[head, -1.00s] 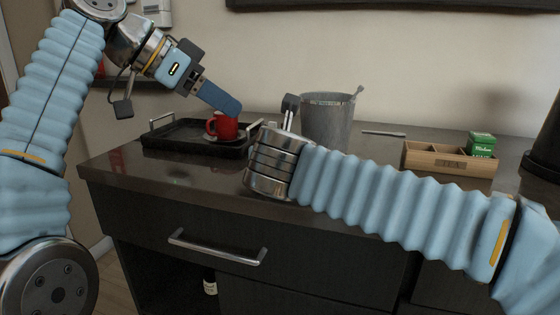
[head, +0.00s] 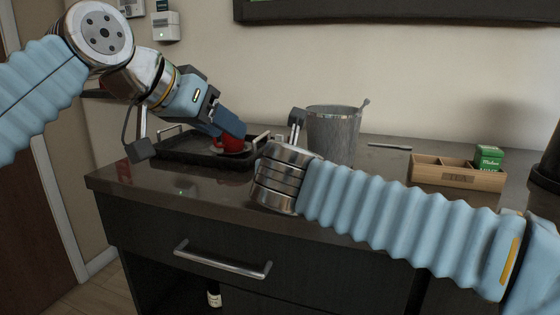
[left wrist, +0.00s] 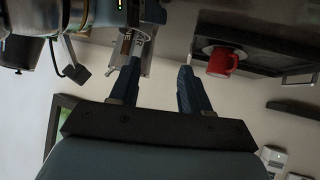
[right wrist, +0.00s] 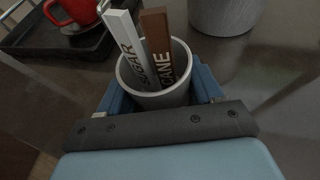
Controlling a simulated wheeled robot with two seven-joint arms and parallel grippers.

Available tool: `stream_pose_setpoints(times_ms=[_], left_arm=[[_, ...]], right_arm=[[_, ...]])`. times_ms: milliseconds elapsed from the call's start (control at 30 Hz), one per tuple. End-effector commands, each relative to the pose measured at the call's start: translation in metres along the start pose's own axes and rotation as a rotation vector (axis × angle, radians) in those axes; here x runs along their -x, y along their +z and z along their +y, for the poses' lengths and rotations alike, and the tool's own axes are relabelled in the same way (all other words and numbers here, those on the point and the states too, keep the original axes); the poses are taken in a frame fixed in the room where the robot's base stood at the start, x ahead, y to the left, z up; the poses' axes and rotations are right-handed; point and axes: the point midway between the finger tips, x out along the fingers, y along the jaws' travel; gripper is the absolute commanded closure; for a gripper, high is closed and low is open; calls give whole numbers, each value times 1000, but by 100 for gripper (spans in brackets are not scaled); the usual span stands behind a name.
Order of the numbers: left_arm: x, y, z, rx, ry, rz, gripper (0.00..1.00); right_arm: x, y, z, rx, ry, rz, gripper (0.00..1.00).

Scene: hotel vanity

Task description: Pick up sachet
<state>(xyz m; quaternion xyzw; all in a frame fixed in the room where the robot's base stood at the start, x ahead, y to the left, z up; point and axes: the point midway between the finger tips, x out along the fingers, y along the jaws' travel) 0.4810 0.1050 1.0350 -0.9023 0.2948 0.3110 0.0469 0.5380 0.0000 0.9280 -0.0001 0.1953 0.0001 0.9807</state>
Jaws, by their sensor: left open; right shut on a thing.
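A white sachet marked SUGAR (right wrist: 130,50) and a brown one marked CANE (right wrist: 158,50) stand in a small grey cup (right wrist: 152,95) in the right wrist view. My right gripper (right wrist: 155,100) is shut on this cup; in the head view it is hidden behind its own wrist. My left gripper (head: 232,130) is open and empty, with its fingers in front of the red mug in the head view. In the left wrist view, a pale lettered sachet (left wrist: 131,45) shows close by the left one of its fingers (left wrist: 160,75); I cannot tell how deep it lies.
A black tray (head: 172,150) with a red mug (head: 230,146) stands at the counter's left. A grey bucket (head: 333,135) stands behind my right wrist. A wooden box (head: 458,178) with a green packet (head: 488,158) is at the right.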

Motion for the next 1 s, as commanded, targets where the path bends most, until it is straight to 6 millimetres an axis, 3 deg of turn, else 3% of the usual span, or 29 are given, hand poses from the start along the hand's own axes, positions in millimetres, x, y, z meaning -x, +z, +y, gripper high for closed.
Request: stream_pose_setpoints(times_ms=[200, 367, 700, 1000], left_arm=[[17, 17, 39, -14, -107, 160, 53], [22, 21, 57, -38, -125, 232, 53], [-31, 7, 53, -42, -128, 244, 53], [-59, -8, 45, -41, -129, 243, 53]], right_arm=[[0, 0, 0, 0, 0, 0, 68], [0, 0, 0, 0, 0, -1, 68], [0, 0, 0, 0, 0, -1, 68], [0, 0, 0, 0, 0, -1, 68]])
